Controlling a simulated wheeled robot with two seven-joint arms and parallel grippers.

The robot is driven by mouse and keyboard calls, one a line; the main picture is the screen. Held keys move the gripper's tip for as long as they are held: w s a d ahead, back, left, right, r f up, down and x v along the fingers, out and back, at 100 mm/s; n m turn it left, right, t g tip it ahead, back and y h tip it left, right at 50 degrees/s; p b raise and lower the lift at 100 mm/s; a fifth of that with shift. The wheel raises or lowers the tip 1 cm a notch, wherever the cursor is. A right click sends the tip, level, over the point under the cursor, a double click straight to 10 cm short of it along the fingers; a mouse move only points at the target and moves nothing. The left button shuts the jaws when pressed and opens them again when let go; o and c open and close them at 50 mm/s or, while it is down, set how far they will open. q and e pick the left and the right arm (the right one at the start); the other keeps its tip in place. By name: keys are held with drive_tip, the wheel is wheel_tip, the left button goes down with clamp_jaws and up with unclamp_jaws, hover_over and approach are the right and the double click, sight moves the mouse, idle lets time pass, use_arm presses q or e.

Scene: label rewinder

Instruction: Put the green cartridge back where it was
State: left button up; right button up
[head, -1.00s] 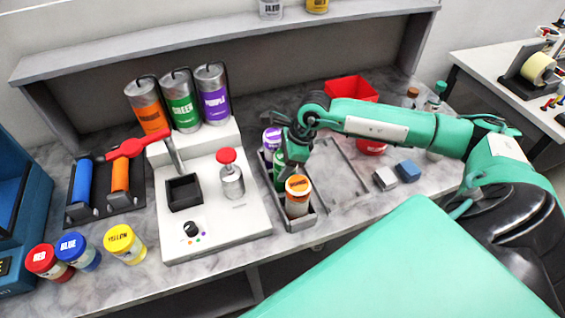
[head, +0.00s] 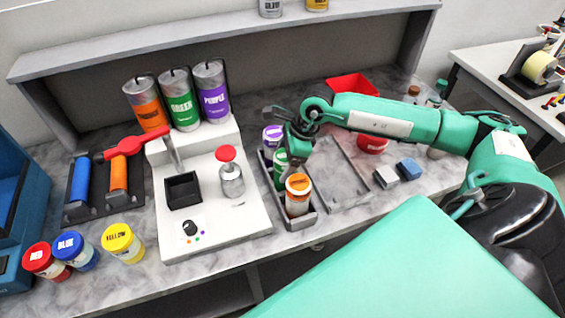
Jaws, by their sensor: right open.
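The green cartridge (head: 280,170) stands upright in the narrow grey tray (head: 302,223), between the purple jar (head: 272,138) and the orange jar (head: 298,196). Its green lid and part of its white-lettered side show. My right gripper (head: 290,140) is open just above and behind it, by the purple jar. The arm hides part of the fingers, so I cannot tell whether they touch the cartridge. My left gripper is not in view.
A white machine (head: 215,210) with a red-knobbed press (head: 229,172) stands left of the tray. Behind it are orange, green and purple canisters (head: 180,98). Red, blue and yellow jars (head: 123,243) stand at the front left. An empty grey frame (head: 347,188) lies right of the tray.

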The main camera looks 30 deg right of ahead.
drive_tip(key=b+v, duration=0.3)
drive_tip(key=v, duration=0.9)
drive_tip(key=shift+r, duration=0.3)
drive_tip(key=shift+s, duration=0.1)
